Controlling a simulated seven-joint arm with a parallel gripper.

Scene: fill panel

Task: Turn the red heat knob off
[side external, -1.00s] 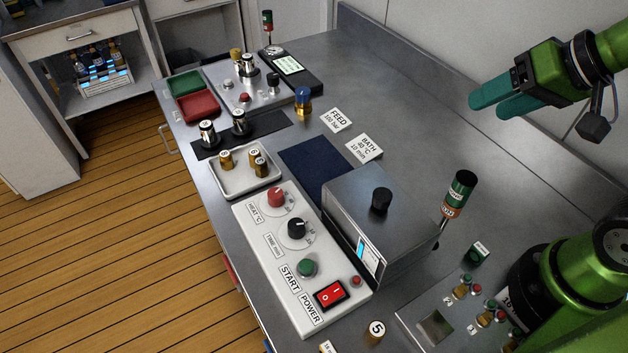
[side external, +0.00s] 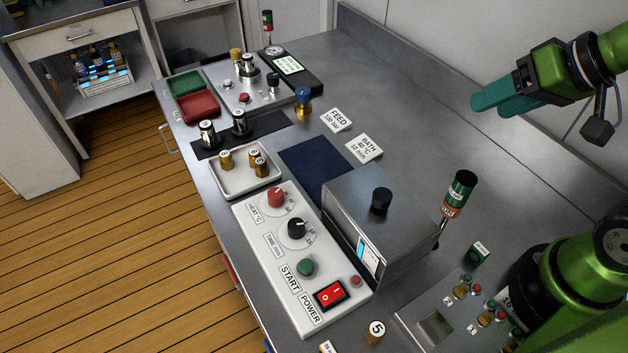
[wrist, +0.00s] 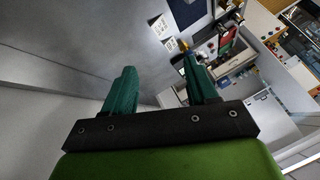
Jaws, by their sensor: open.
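The red heat knob (side external: 276,197) stands at the far end of the white control panel (side external: 250,228), beside the HEAT °C label, in the side view. A black time knob (side external: 296,228) sits just nearer on the same panel. My gripper (side external: 487,102) is at the upper right of the side view, raised and well away from the panel, with nothing between its teal fingers. In the wrist view my gripper (wrist: 160,85) shows its two fingers apart and empty. I cannot make out the red knob in the wrist view. The exact knob setting is too small to read.
The panel also carries a green START button (side external: 306,267) and a red POWER switch (side external: 330,294). A grey metal box with a black knob (side external: 381,200) stands right beside it. A white tray (side external: 240,190) with small bottles lies beyond. The back of the bench is mostly clear.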

